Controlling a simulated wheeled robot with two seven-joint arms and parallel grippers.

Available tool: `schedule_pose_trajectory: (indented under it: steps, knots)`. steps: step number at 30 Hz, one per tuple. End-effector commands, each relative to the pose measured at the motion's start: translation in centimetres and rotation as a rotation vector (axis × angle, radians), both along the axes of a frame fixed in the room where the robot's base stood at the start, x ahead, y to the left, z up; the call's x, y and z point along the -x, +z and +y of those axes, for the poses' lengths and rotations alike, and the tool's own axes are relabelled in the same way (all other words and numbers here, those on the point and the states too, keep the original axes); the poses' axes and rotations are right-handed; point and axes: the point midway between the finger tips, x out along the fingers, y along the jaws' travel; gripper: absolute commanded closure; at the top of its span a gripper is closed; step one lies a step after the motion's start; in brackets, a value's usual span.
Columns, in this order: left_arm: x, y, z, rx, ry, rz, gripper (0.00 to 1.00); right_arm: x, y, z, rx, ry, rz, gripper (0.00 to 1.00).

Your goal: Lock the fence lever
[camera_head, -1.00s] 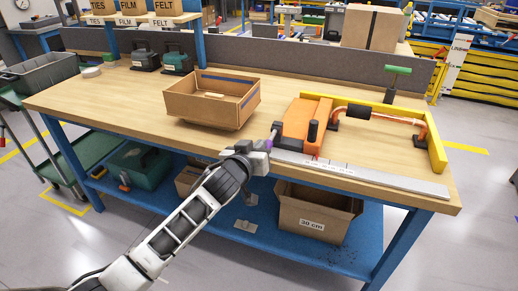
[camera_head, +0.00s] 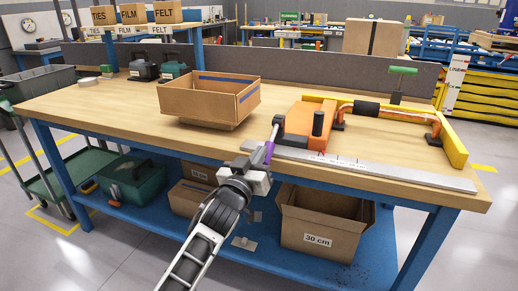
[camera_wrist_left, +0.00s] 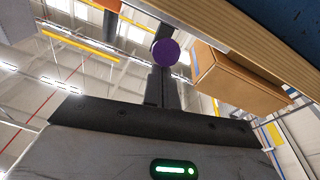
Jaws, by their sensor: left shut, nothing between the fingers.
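An orange fence carriage (camera_head: 300,120) sits on the right of the workbench, joined to a yellow L-shaped fence (camera_head: 453,143). A short black upright handle (camera_head: 319,123) stands at its front; it looks like the fence lever, but I cannot tell whether it is locked. My left gripper (camera_head: 275,124) is shut and empty, pointing up at the bench's front edge, just left of the carriage; contact cannot be told. A purple round piece (camera_head: 268,152) shows by its fingers and again in the left wrist view (camera_wrist_left: 166,52). My right gripper is not in view.
A grey ruler rail (camera_head: 370,170) runs along the bench's front edge. An open cardboard box (camera_head: 205,104) stands left of the carriage. A green-handled tool (camera_head: 402,71) stands behind the fence. The left of the bench top (camera_head: 95,100) is mostly clear.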

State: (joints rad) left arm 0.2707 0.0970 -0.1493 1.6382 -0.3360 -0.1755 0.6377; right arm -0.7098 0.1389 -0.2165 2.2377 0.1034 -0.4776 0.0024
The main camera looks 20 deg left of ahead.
Motion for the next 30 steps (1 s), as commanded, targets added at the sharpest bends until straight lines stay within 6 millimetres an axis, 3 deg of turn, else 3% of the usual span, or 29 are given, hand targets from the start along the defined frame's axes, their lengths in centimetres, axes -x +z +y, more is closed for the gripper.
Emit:
schedule_pose_trajectory:
  steps: [12, 30]
  knots:
    - [-0.7, -2.0, 0.0, 0.003, 0.0, 0.006, 1.0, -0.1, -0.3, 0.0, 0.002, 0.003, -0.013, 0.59]
    - [-0.6, -2.2, 0.0, 0.001, 0.0, 0.019, 1.0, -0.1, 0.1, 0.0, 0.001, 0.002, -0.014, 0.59]
